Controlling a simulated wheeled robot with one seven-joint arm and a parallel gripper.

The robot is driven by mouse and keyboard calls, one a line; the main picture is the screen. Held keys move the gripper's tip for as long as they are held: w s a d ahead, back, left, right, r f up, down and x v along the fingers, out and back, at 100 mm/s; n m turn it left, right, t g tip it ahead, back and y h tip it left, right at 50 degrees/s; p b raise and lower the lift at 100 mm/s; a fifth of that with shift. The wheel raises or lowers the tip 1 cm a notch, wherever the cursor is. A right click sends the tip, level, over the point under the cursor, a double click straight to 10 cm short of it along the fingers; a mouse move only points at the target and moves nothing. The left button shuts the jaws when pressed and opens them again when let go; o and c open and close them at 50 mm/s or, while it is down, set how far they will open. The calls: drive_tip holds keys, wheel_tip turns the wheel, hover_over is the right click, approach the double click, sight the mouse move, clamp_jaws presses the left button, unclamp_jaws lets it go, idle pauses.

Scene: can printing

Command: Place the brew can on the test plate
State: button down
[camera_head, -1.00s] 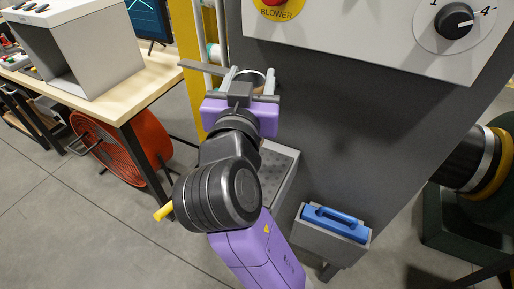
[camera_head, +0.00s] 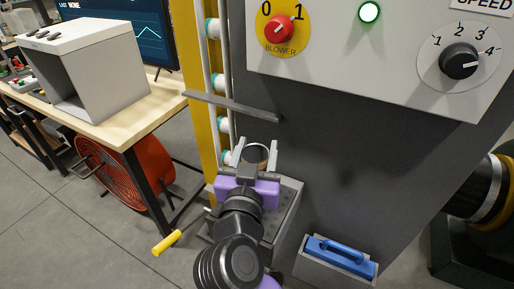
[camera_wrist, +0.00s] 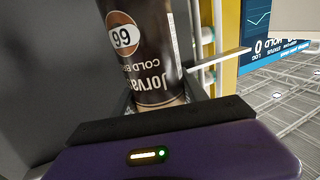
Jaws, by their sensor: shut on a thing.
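The brew can (camera_wrist: 145,50) is dark brown with "COLD" lettering, seen upside down in the wrist view. My gripper (camera_head: 255,155) is shut on it; in the head view only the can's round top (camera_head: 256,150) shows between the fingers. The can is held in front of the dark machine side, below a grey bar and just above or over a grey perforated tray (camera_head: 287,208). The gripper and arm hide part of this tray and the can's lower part. I cannot tell which surface is the test plate.
A grey horizontal bar (camera_head: 232,104) juts out above the can. A yellow post (camera_head: 208,60) with white rollers stands behind. A control panel (camera_head: 400,70) is above right. A box with a blue handle (camera_head: 340,255) is low right. A wooden table (camera_head: 130,118) stands left.

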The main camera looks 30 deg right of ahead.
drive_tip(key=shift+f, duration=0.1)
drive_tip(key=c, duration=0.6)
unclamp_jaws()
drive_tip(key=shift+r, duration=0.2)
drive_tip(key=b+v, duration=0.2)
drive_tip(key=v, duration=1)
drive_tip(key=shift+b, duration=0.35)
